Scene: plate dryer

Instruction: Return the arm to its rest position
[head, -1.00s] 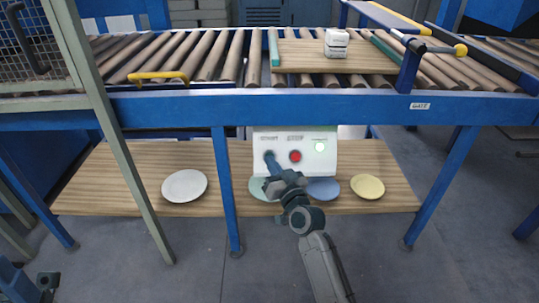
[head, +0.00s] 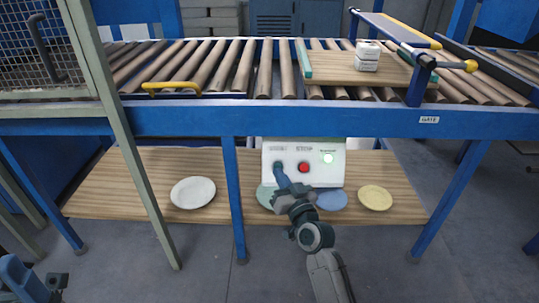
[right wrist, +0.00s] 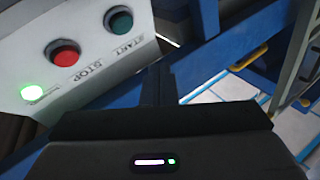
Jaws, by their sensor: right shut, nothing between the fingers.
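My right gripper (head: 281,175) is shut and empty, its tip just below the START button (head: 277,165) on the white control box (head: 330,176). The box also has a red STOP button (head: 303,167) and a lit green lamp (head: 328,158). In the right wrist view the green START button (right wrist: 119,21) is uncovered, and a gap separates it from the dark gripper body (right wrist: 160,130). My left gripper (head: 54,282) shows small at the lower left, and its jaws are too small to judge.
A blue roller conveyor (head: 320,123) runs across the back, carrying a wooden board (head: 330,75) with white blocks (head: 367,57). The lower wooden shelf (head: 140,165) holds a white plate (head: 193,192), a green plate (head: 264,196), a blue plate (head: 331,200) and a yellow plate (head: 375,197).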

